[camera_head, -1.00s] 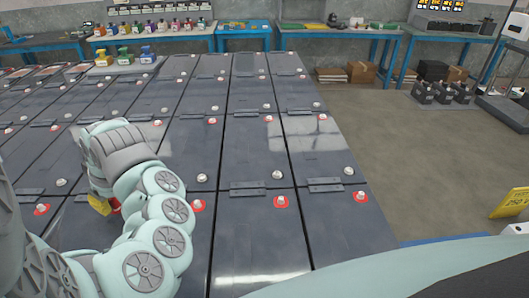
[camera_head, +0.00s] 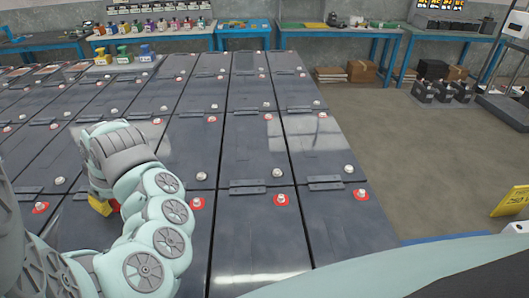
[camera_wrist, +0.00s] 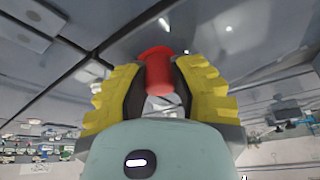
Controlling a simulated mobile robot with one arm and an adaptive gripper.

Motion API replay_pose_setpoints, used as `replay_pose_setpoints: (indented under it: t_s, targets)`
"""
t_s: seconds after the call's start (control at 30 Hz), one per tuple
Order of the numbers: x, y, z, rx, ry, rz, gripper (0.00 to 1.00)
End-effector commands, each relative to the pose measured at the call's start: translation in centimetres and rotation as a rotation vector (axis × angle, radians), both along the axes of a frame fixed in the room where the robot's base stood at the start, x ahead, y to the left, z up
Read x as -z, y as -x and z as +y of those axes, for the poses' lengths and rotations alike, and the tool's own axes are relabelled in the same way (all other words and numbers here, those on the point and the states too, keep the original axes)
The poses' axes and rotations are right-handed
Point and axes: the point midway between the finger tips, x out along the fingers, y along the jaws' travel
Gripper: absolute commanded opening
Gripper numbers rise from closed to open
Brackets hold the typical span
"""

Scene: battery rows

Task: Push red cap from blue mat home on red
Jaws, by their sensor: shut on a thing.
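The red cap (camera_wrist: 158,72) is held between the yellow ribbed fingers of my gripper (camera_wrist: 160,82) in the wrist view. Its wide end is close to the dark battery top; whether it touches a terminal there is hidden. In the head view my gripper (camera_head: 106,206) is low over the battery rows at the left, mostly behind my own wrist. Only a yellow fingertip and a bit of red show. Nearby terminals with red rings (camera_head: 196,203) (camera_head: 279,200) stand bare. I cannot make out a blue mat for certain.
Dark batteries (camera_head: 255,245) fill the left and middle in tight rows, with raised terminals and handles. Workbenches (camera_head: 245,33) line the back wall.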

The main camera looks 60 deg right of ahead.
Motion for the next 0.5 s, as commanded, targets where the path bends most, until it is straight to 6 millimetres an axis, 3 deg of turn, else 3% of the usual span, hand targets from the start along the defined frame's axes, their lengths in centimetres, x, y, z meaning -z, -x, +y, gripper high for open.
replay_pose_setpoints:
  t_s: [0.3, 0.33, 0.5]
  targets:
    - [0.17, 0.06, 0.04, -0.001, -0.001, 0.003, 0.08]
    - [0.17, 0.06, 0.04, -0.001, -0.001, 0.003, 0.31]
    - [0.15, 0.04, 0.04, 0.0, 0.0, 0.002, 0.48]
